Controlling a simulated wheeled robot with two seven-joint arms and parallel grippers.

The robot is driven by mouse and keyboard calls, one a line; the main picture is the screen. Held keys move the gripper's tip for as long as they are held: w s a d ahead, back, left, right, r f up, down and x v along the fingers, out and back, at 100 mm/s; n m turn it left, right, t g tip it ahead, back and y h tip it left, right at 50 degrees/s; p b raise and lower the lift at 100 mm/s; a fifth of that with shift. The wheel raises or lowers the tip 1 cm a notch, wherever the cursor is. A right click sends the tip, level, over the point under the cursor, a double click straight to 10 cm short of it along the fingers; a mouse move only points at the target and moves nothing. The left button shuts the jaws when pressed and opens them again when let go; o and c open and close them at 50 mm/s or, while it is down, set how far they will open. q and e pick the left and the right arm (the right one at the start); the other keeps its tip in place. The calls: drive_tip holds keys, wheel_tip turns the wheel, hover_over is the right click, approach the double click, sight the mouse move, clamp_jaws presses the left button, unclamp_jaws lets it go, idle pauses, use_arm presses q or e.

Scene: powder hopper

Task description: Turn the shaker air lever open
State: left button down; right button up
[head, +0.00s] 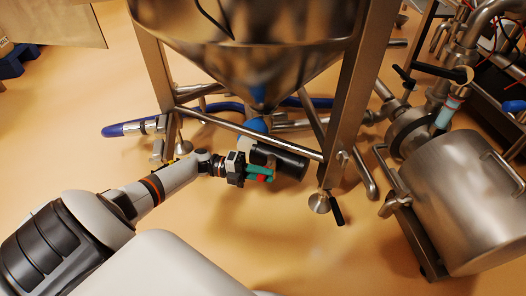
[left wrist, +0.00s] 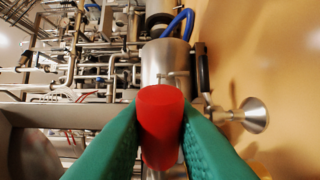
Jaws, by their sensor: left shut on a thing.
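The shaker air lever shows as a red grip (left wrist: 160,122) in the left wrist view, with my green fingers on both sides of it. In the head view only a small red bit of the lever (head: 262,179) shows beside the fingers. My left gripper (head: 265,174) is shut on the red grip, below the hopper cone and beside a dark cylinder (head: 285,160). The lever's pivot and its exact angle are hidden by the gripper. My right gripper is in neither view.
The steel hopper (head: 250,55) stands above on a frame with a slanted crossbar (head: 255,135) close to my gripper. A blue hose (head: 130,129) runs behind. A steel tank (head: 455,200) stands at the right. The floor in front is clear.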

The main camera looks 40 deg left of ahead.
use_arm(q)
drive_tip(key=c, duration=1.5)
unclamp_jaws()
drive_tip(key=shift+c, duration=0.2)
drive_tip(key=shift+s+a, duration=0.1)
drive_tip(key=shift+a, duration=0.2)
drive_tip(key=p+v, duration=0.1)
drive_tip(key=v, duration=0.5)
drive_tip(key=shift+s+a, duration=0.15)
drive_tip(key=shift+a, duration=0.2)
